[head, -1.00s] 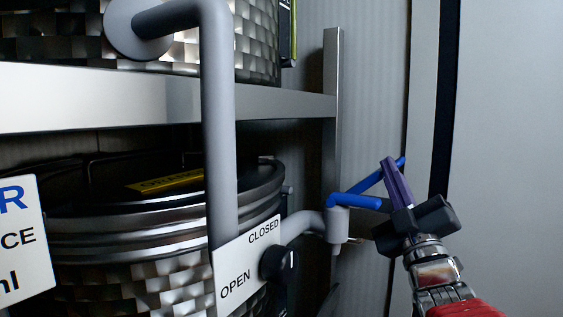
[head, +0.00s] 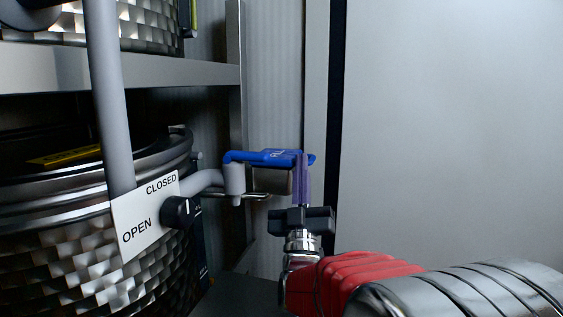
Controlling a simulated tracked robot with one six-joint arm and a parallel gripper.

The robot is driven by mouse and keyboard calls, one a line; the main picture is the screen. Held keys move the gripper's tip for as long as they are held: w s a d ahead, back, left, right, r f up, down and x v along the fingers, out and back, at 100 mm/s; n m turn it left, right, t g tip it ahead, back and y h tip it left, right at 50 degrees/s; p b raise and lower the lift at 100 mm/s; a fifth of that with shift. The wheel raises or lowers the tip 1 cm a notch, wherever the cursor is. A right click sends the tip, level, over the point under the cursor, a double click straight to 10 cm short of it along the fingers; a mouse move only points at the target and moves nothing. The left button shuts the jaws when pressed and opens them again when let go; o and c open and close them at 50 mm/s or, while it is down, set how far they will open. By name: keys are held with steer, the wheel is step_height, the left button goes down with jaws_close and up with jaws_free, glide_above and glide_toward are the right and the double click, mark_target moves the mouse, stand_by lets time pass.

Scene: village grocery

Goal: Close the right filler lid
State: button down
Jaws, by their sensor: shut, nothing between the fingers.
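A blue hinged piece (head: 272,157) with small lettering sits on a grey pipe fitting (head: 234,178) right of the drum. It looks like a lever or flap; I cannot tell for sure whether it is the filler lid. It lies about level, seen nearly edge-on. My gripper (head: 302,158) points up, with its purple fingers shut and empty. The fingers overlap the right part of the blue piece and hide some of it; I cannot tell whether they touch. A sign (head: 150,215) reads CLOSED and OPEN beside a black knob (head: 180,212).
A textured metal drum (head: 95,255) with a dark top stands at left under a steel shelf (head: 140,75). A grey vertical pipe (head: 108,110) runs in front of it. A shelf post (head: 236,100) stands behind the fitting. A plain pale panel (head: 450,130) fills the right.

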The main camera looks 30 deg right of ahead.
steer(key=shift+a+f, duration=0.1)
steer(key=shift+f, duration=0.35)
steer(key=shift+f, duration=0.15)
